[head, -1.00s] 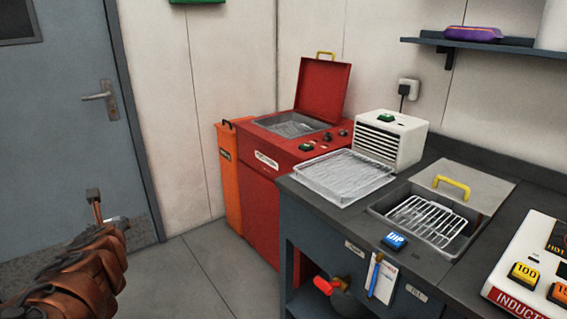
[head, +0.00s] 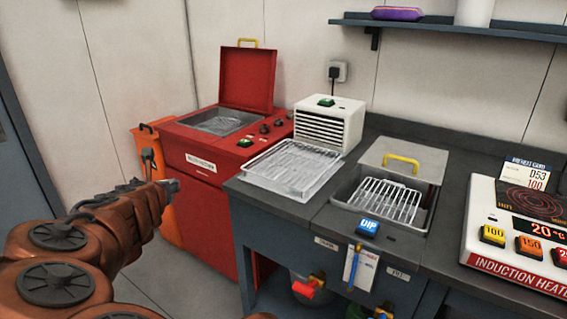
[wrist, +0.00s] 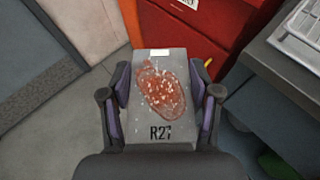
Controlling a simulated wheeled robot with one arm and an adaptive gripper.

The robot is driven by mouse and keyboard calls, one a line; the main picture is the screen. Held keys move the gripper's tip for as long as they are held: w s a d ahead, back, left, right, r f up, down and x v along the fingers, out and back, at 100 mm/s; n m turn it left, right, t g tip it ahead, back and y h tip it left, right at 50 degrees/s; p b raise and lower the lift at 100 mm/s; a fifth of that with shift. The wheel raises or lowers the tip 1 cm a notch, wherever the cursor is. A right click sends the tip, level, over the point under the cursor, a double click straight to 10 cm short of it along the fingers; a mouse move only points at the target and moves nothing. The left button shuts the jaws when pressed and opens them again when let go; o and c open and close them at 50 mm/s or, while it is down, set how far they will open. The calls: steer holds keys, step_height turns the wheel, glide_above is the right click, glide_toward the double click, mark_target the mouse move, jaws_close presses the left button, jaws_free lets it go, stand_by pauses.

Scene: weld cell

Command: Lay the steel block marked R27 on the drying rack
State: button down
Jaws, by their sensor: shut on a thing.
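My gripper (wrist: 160,88) is shut on the grey steel block (wrist: 178,126), with one purple-padded finger on each side. The block's upper face reads R27 at the near end. A reddish-brown patch with pale specks covers its middle, and a small white label sits at the far end. In the head view my arm is at the lower left, and the block is hard to make out there. The drying rack seems to be the wire-mesh tray (head: 290,167) on the bench, in front of a white louvred box; it looks empty. My gripper is left of it, apart from it.
A dip tank with a wire basket (head: 388,200) is sunk in the bench (head: 300,205). A red machine with its lid raised (head: 248,80) and an orange bin (head: 160,190) stand left of the bench. An induction heater (head: 515,250) sits at the right.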

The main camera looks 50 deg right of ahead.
steer(key=s+d+r+m+g+h, duration=0.1)
steer(key=s+d+m+g, duration=0.2)
steer(key=s+d, duration=0.5)
steer(key=s+d+r+m+g+h+b, duration=0.1)
steer(key=s+d+m+g+h, duration=0.1)
steer(key=s+d, duration=0.7)
steer(key=s+d+r+m+g+h+b, duration=0.1)
steer(key=s+d+m+g, duration=0.3)
steer(key=s+d, duration=0.5)
steer(key=shift+s+d+r+h, duration=0.15)
steer(key=shift+d+h, duration=0.1)
steer(key=shift+d, duration=0.25)
steer(key=shift+s+d+r+h, duration=0.1)
steer(key=shift+d+h, duration=0.15)
steer(key=shift+d, duration=0.25)
steer(key=shift+d+m+g, duration=0.2)
steer(key=shift+m+g, duration=0.1)
steer(key=shift+g, duration=0.1)
glide_above(295, 159)
steer(key=shift+s+a+f+b, duration=0.2)
steer(key=shift+f, duration=0.2)
steer(key=shift+s+a+f+b, duration=0.15)
steer(key=shift+a+f, duration=0.05)
steer(key=shift+f, duration=0.15)
steer(key=shift+w+d, duration=0.35)
steer(key=shift+w, duration=0.05)
steer(key=shift+f+b, duration=0.35)
steer(key=shift+f, duration=1.4)
